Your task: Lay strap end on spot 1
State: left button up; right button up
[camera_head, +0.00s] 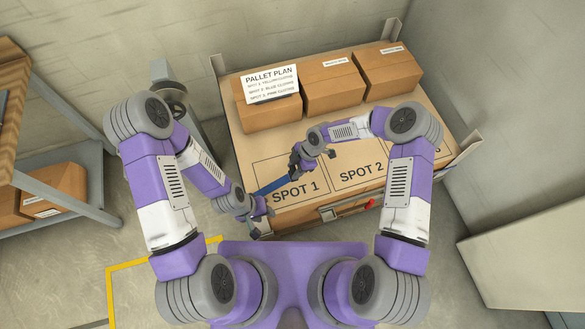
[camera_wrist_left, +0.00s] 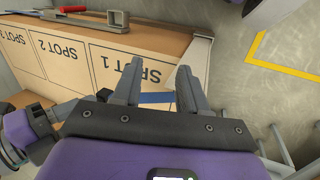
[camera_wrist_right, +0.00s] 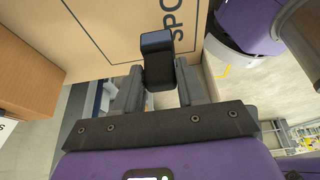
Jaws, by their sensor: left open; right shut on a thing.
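The blue strap (camera_head: 272,186) runs over the left edge of the board by the printed spot 1 (camera_head: 312,187). It also shows in the left wrist view (camera_wrist_left: 157,97), beyond the fingers. My right gripper (camera_head: 296,162) is above the back of spot 1, shut on a dark block-like strap end (camera_wrist_right: 157,58). Whether the end touches the board I cannot tell. My left gripper (camera_head: 262,222) is open and empty, off the board's front left corner. The spot 1 lettering shows in the left wrist view (camera_wrist_left: 120,65).
Three cardboard boxes (camera_head: 333,92) stand along the back of the board, with a pallet plan sheet (camera_head: 271,84) on the left one. Spot 2 (camera_head: 360,170) is bare. A red-handled clamp (camera_head: 371,203) sits at the front edge. A grey shelf (camera_head: 95,185) is at the left.

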jog(key=f+b, duration=0.1)
jog(key=f, duration=0.4)
jog(key=shift+s+f, duration=0.15)
jog(key=shift+s, duration=0.05)
notch_tip(320, 180, down, 4)
jog(key=shift+r+b, duration=0.1)
jog(key=shift+b, duration=0.6)
jog(key=shift+r, duration=0.1)
jog(key=o, duration=1.1)
jog(key=shift+c, duration=0.2)
